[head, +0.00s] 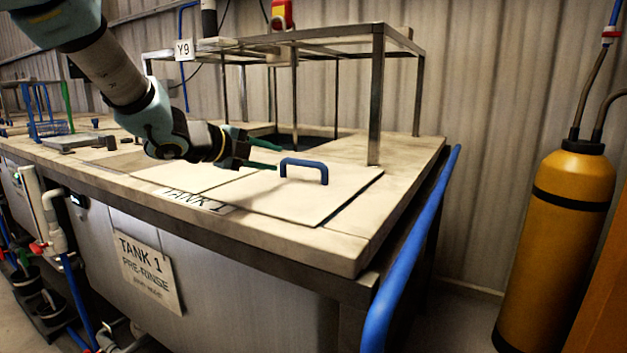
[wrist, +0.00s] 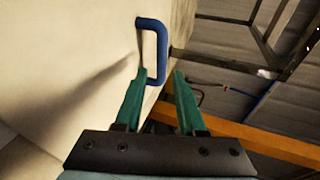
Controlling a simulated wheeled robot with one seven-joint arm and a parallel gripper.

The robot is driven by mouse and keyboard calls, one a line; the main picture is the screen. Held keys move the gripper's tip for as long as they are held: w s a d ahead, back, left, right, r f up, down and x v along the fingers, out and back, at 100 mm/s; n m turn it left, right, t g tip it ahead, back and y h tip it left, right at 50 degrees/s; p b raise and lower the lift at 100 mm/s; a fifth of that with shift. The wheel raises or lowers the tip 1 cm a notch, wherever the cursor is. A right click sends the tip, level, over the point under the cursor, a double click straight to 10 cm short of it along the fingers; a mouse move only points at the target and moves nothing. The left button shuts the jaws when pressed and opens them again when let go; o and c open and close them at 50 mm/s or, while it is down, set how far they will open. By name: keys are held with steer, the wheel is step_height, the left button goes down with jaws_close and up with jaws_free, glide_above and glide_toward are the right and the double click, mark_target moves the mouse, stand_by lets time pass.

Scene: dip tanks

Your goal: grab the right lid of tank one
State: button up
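The right lid (head: 335,198) of tank one is a flat pale panel lying on the tank top, with a blue bar handle (head: 304,162) standing on it. The handle also shows in the wrist view (wrist: 160,40), ahead of the fingers. My gripper (head: 279,158) has two green fingers and is open and empty, just left of the handle in the head view. In the wrist view the gripper (wrist: 160,75) has its fingertips apart, with the near end of the handle between or just ahead of them. Contact cannot be told.
A metal frame (head: 376,95) stands behind the lid around a dark opening (head: 300,138). Another pale panel (head: 195,172) lies to the left. A blue rail (head: 410,250) runs along the right edge. A yellow cylinder (head: 560,230) stands on the right.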

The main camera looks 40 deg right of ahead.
mark_target(300, 161)
steer(key=p+x, duration=0.1)
steer(key=x, duration=0.4)
steer(key=shift+d, duration=0.2)
steer(key=x, duration=0.1)
steer(key=p+x, duration=0.1)
steer(key=x, duration=0.2)
steer(key=shift+s+d+r+p, duration=0.15)
steer(key=shift+s+p, duration=0.25)
steer(key=shift+d+f, duration=0.25)
steer(key=shift+d, duration=0.25)
steer(key=shift+c, duration=0.3)
jaws_close()
steer(key=shift+w, duration=0.1)
steer(key=shift+r, duration=0.1)
